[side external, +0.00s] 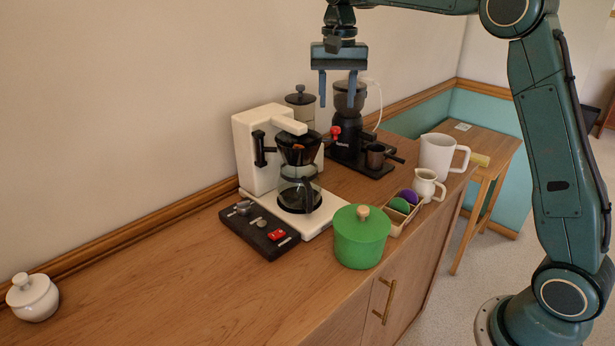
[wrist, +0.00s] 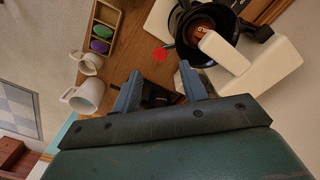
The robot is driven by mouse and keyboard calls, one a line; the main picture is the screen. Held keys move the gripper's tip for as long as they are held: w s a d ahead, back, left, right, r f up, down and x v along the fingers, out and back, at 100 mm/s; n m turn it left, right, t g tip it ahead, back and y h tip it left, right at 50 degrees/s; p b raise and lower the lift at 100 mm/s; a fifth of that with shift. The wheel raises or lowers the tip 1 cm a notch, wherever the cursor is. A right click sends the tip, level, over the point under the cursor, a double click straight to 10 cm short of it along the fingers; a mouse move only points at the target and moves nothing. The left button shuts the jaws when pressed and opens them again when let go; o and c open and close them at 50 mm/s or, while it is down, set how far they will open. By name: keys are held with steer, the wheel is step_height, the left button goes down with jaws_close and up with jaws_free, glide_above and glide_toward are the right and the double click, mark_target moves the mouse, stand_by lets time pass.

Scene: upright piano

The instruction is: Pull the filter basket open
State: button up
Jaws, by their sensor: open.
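The white coffee maker (side external: 257,150) stands on the wooden counter against the wall. Its black, cone-shaped filter basket (side external: 299,150) sits under the white top arm (side external: 289,125), above the glass carafe (side external: 299,191). In the wrist view the filter basket (wrist: 234,29) shows from above as a black round rim with something brown inside, partly covered by the white arm. My gripper (side external: 337,100) is open and empty, fingers pointing down, higher than the coffee maker and apart from it. In the wrist view my gripper (wrist: 160,72) has nothing between its fingers.
The left counter is mostly clear except a sugar bowl (side external: 33,297).

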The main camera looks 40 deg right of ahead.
mark_target(335, 127)
steer(key=shift+f, duration=3.05)
steer(key=shift+c, duration=0.4)
jaws_close()
